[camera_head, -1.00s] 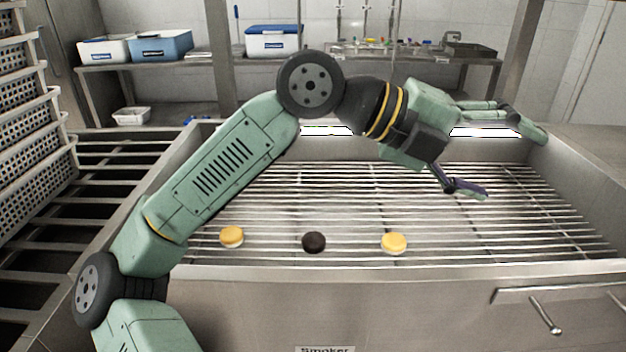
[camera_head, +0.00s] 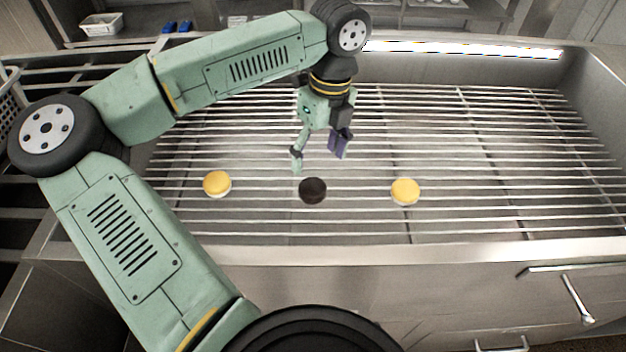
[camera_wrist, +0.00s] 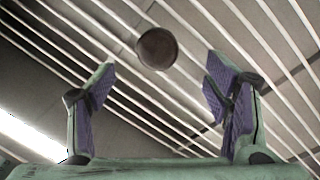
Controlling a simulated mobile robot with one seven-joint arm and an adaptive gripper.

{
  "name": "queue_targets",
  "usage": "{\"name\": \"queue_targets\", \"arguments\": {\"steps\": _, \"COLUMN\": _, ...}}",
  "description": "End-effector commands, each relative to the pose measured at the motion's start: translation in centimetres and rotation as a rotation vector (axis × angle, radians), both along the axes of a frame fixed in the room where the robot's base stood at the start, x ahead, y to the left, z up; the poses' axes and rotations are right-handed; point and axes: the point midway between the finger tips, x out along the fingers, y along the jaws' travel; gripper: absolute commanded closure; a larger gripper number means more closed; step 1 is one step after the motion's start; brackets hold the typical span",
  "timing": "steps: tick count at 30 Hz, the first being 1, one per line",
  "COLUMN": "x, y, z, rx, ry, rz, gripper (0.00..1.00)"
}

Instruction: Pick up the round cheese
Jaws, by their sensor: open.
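Three small round pieces sit in a row on the metal rack. A yellow-topped round piece (camera_head: 217,184) is at the left, a dark brown round piece (camera_head: 312,190) in the middle, and another yellow-topped round piece (camera_head: 405,192) at the right. I cannot tell for sure which is the cheese. My gripper (camera_head: 318,158) is open and empty, pointing down above the rack just behind the dark piece. In the wrist view my gripper's fingers (camera_wrist: 160,100) are spread apart, with the dark piece (camera_wrist: 157,48) beyond them, between their lines and touching neither.
The barred rack (camera_head: 480,150) lies inside a steel basin with raised walls and a front rim (camera_head: 450,252). A drawer handle (camera_head: 577,298) sticks out at the front right. A basket (camera_head: 8,110) stands at the left edge. The rack's right side is clear.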

Motion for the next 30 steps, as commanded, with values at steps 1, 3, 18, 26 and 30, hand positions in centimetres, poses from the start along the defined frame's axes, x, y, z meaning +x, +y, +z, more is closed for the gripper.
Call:
{"name": "queue_targets", "arguments": {"steps": 1, "x": -0.1, "y": 0.1, "z": -0.7, "rx": -0.003, "ry": 0.004, "rz": 0.001, "gripper": 0.29}}
{"name": "queue_targets", "arguments": {"steps": 3, "x": -0.2, "y": 0.2, "z": -1.7, "rx": -0.003, "ry": 0.003, "rz": 0.000, "gripper": 0.29}}
{"name": "queue_targets", "arguments": {"steps": 18, "x": -1.4, "y": 0.7, "z": -7.1, "rx": -0.004, "ry": 0.002, "rz": -0.001, "gripper": 0.29}}
{"name": "queue_targets", "arguments": {"steps": 26, "x": -1.4, "y": 0.7, "z": -8.0, "rx": -0.004, "ry": 0.000, "rz": -0.003, "gripper": 0.29}}
{"name": "queue_targets", "arguments": {"steps": 30, "x": -1.4, "y": 0.7, "z": -8.0, "rx": -0.003, "ry": -0.001, "rz": -0.003, "gripper": 0.34}}
